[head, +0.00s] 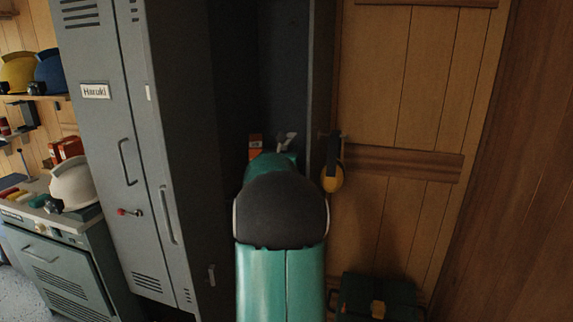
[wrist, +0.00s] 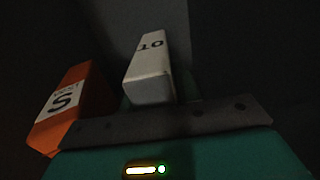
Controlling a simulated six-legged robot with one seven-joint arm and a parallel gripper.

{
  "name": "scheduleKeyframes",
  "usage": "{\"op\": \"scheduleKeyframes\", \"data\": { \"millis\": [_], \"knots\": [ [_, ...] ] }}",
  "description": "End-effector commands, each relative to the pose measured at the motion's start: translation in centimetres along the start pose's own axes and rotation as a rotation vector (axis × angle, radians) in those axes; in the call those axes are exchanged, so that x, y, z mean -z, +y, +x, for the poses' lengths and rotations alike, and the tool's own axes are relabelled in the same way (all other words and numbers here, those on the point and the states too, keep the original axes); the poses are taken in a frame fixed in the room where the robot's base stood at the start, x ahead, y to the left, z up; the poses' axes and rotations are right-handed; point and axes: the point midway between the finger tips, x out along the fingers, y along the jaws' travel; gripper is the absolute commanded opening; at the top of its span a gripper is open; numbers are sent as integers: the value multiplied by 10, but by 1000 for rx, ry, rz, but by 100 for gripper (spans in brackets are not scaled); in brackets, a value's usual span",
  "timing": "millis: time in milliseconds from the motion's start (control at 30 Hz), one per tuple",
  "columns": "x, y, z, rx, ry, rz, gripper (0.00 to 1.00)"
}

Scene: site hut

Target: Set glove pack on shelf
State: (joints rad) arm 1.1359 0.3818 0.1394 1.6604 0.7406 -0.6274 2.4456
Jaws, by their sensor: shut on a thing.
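My gripper (wrist: 152,92) is shut on a pale pack marked "10" (wrist: 150,68), which I take to be the glove pack. The pack stands out ahead of the jaws, slightly tilted in the wrist view. In the head view its pale end (head: 287,139) shows just beyond my arm, inside the open dark locker (head: 283,75). My arm hides most of the gripper there. The shelf surface is too dark and covered to make out, so I cannot tell whether the pack touches it.
An orange pack marked "S" (wrist: 68,108) is close on the left of the held pack; it also shows in the head view (head: 255,146). The locker door labelled Haruki (head: 95,91) is at left. Yellow ear defenders (head: 332,178) hang at right. A dark green case (head: 378,296) is below.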

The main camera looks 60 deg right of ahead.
Motion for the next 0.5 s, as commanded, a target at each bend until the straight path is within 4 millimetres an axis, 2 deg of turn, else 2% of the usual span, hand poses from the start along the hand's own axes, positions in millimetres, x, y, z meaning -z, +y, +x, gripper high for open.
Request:
{"op": "scheduleKeyframes", "data": {
  "millis": [100,200,500],
  "knots": [
    [23,0,1,0,4,-1,7],
    [35,0,2,0,2,0,7],
    [38,0,4,0,0,1,7]
  ]
}}
